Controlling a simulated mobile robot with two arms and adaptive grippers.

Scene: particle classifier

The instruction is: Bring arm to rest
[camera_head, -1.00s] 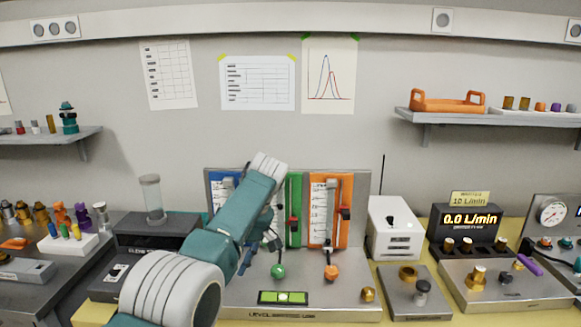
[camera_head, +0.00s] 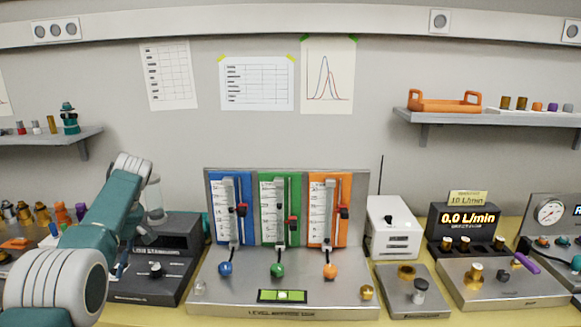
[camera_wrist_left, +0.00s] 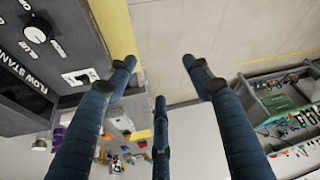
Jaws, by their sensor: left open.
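My left arm (camera_head: 100,215), teal with pale ribbed joints, comes in from the lower left in the head view. It stands in front of the dark flow stand and the left end of the bench. My left gripper (camera_wrist_left: 160,75) is open and empty in the wrist view, its three dark blue fingers spread apart. In the head view the gripper is mostly hidden behind the arm. Beyond the fingers, the wrist view shows a beige surface. My right arm and gripper are not in view.
The dark flow stand (camera_head: 160,281) is close to my left arm; its knob (camera_wrist_left: 37,34) shows in the wrist view. The level panel (camera_head: 290,303) with blue, green and orange gauges stands right of it. A white box (camera_head: 394,228) and a flow display (camera_head: 468,217) stand further right.

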